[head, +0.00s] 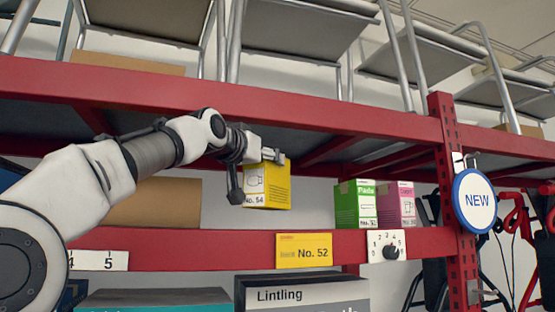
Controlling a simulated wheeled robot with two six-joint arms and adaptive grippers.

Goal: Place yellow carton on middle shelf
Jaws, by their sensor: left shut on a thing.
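The yellow carton (267,185) has a white label marked No. 54. My left gripper (257,172) is shut on it at its upper left. The carton is in the opening above the red middle shelf beam (220,251), left of the green carton. I cannot tell whether its base touches the shelf, since its lower edge shows just above the beam. My right gripper is not in view.
A green carton (354,205) and a pink carton (396,205) stand on the middle shelf to the right. A brown box (155,204) is at the left, behind my arm. A red upright (446,180) carries a round NEW sign (475,201). The upper red beam (330,112) runs above my gripper.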

